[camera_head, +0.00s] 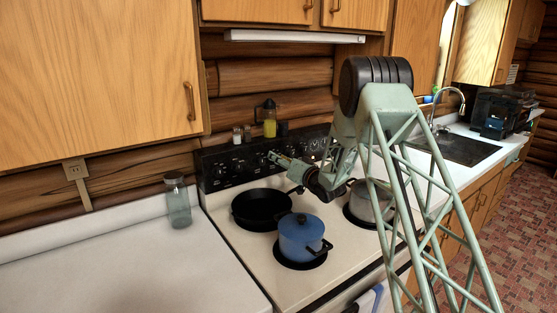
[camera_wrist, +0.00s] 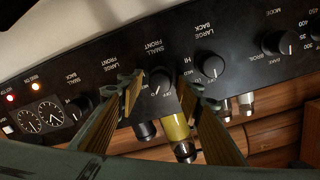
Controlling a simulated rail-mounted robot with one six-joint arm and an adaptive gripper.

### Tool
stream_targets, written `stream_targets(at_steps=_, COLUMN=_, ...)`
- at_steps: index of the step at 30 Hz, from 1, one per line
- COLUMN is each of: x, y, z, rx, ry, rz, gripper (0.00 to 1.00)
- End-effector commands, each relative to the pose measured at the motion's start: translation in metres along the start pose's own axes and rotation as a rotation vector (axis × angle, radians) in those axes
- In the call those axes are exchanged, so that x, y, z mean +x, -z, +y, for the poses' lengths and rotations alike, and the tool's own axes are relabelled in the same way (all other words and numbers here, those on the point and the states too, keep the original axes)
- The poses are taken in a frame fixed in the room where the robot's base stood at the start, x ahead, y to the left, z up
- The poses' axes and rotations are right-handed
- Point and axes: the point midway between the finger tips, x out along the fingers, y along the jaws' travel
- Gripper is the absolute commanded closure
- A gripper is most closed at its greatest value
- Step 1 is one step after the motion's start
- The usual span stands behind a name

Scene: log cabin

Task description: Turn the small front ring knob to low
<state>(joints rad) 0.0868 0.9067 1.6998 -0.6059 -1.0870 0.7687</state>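The small front ring knob (camera_wrist: 157,82) is a round black knob on the stove's black control panel (camera_wrist: 235,62). Its label reads "SMALL FRONT", upside down in the wrist view. My gripper (camera_wrist: 160,84) is open, with one fingertip on each side of this knob. Whether either finger touches the knob, I cannot tell. The knob's lower part and the markings around it are partly hidden, so its exact setting is unclear. In the head view, my gripper (camera_head: 272,156) reaches across the stove to the panel.
A black skillet (camera_head: 262,208), a blue lidded pot (camera_head: 301,236) and a grey pot (camera_head: 369,202) stand on the stove below my arm. The large back knob (camera_wrist: 210,64) and small back knob (camera_wrist: 79,107) flank the gripper. A yellow bottle (camera_head: 269,122) and shakers stand behind the panel.

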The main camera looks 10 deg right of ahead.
Motion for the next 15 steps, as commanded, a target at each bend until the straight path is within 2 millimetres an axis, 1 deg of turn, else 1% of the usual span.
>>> stream_targets(at_steps=8, x=-0.008, y=0.0, z=0.0, rx=0.001, ry=-0.001, rz=0.0, gripper=0.67)
stream_targets(at_steps=11, x=-0.016, y=0.001, z=0.001, rx=0.0, ry=-0.001, rz=0.001, gripper=0.67)
stream_targets(at_steps=15, x=-0.032, y=0.0, z=0.001, rx=0.0, ry=-0.001, rz=0.0, gripper=0.67)
